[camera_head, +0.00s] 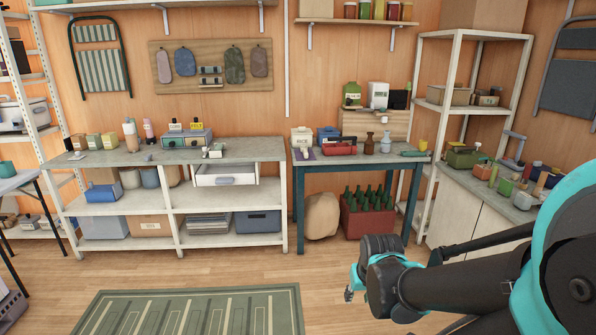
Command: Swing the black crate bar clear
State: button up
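I cannot make out a black crate bar for certain in the head view. A red crate (370,225) holding several green bottles stands on the floor under the blue-legged table. A small olive-green box (463,159) sits on the right-hand counter; details on it are too small to tell. My gripper (351,291) hangs in front of the shelving, above the floor and right of the rug. It is apart from both the crate and the box. Its fingers are mostly hidden behind my dark wrist, so their opening does not show.
A white shelf unit (285,208) and the blue-legged table (299,214) line the back wall. A tall white rack (445,110) stands in the right corner. The right counter (470,208) carries several cans and boxes. A green rug (190,312) lies on open wooden floor.

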aim_at(354, 139)
jog(key=i, duration=1.9)
